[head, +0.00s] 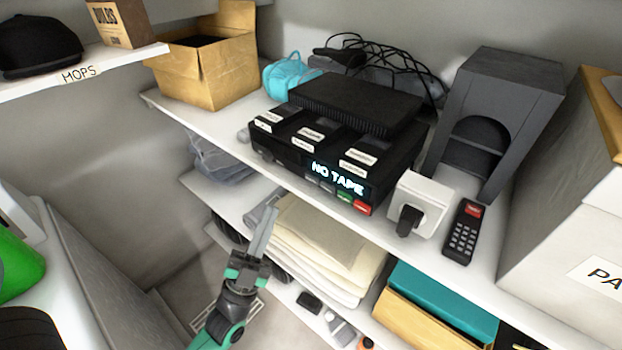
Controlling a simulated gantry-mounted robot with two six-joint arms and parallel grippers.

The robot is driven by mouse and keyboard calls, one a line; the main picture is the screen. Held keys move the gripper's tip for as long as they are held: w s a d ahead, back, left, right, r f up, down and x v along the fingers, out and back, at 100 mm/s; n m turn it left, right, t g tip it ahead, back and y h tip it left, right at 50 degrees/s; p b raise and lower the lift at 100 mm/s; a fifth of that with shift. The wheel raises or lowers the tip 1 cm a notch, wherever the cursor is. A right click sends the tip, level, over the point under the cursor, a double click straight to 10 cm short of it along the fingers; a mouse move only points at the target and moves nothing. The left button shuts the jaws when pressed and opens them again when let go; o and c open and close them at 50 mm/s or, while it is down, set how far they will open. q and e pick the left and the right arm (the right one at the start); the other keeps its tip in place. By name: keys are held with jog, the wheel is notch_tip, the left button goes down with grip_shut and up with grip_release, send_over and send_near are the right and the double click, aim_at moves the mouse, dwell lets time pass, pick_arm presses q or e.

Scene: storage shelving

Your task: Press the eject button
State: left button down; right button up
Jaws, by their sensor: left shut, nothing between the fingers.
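A black tape machine (280,160) sits on the white middle shelf. Its lit display (337,178) reads "NO TAPE". Below the display is a row of small buttons: grey ones, a green button (344,197) and a red button (362,208) at the right end. Their lettering is too small to read, so I cannot tell which is eject. Several white labels mark the machine's top. My left gripper (268,213) is shut and empty, pointing up, left of and below the machine's front and apart from it. My right gripper is not in view.
A black box (357,101) lies on the machine's rear. A white socket box (424,200) with a black plug and a remote (464,232) lie right of it. A grey speaker-like unit (515,95) stands behind. Folded cloths (325,240) fill the shelf below.

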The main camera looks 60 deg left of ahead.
aim_at(310, 177)
pick_arm(q)
jog(key=w+a+b, duration=0.1)
jog(key=w+a, duration=0.2)
jog(key=w, duration=0.4)
jog(key=shift+w+a+b, duration=0.2)
jog(key=shift+w+b, duration=0.1)
jog(key=shift+b, duration=0.05)
dwell(1.7)
jog(key=shift+w+a, duration=0.2)
jog(key=shift+w, duration=0.15)
jog(key=shift+w+a+b, duration=0.1)
jog(key=shift+w+b, duration=0.2)
jog(key=shift+b, duration=0.05)
dwell(0.4)
jog(key=shift+w+a+f, duration=0.1)
jog(key=shift+w+f, duration=0.05)
jog(key=shift+f, duration=0.05)
dwell(0.7)
